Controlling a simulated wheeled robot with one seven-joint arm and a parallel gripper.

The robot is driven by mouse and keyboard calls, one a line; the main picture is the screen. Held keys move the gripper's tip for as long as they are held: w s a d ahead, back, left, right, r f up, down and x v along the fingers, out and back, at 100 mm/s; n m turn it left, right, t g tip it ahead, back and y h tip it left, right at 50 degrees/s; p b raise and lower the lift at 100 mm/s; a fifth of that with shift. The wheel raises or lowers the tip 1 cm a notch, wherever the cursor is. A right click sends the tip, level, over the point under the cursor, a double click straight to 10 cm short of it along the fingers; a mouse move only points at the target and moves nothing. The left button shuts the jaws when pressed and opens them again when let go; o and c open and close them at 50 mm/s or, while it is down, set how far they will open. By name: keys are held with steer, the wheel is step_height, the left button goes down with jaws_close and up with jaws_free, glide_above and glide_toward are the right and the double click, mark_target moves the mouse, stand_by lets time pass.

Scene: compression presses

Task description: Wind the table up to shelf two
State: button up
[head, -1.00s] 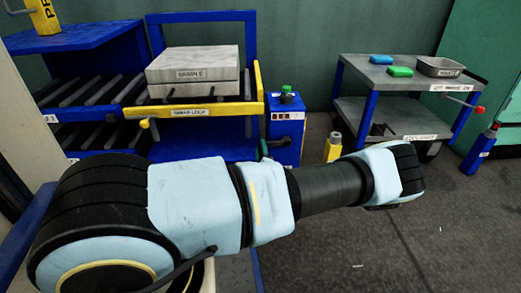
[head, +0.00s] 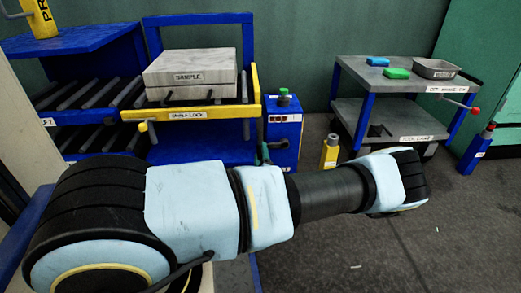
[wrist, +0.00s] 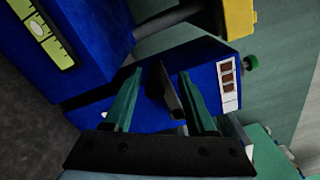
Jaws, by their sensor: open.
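The table (head: 222,108) has a blue frame and a yellow front edge labelled for a lock. It carries a grey slab labelled SAMPLE (head: 188,77). The blue rack (head: 40,118) on the left has two roller levels; the table looks near the upper one, but I cannot judge exact alignment. A blue box (head: 284,125) with a green knob stands right of the table and shows in the wrist view (wrist: 205,70). There, my gripper (wrist: 160,74) is open, its teal fingers either side of a dark handle (wrist: 168,92). I cannot tell whether they touch it.
A grey cart (head: 400,103) with blue and green blocks and a metal tray stands at the right. A yellow bottle-like object (head: 330,151) stands on the floor between box and cart. The right foreground floor is clear.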

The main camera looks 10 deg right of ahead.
steer(key=s+a+p, duration=0.1)
steer(key=s+p, duration=0.1)
steer(key=s, duration=0.6)
steer(key=shift+s, duration=0.3)
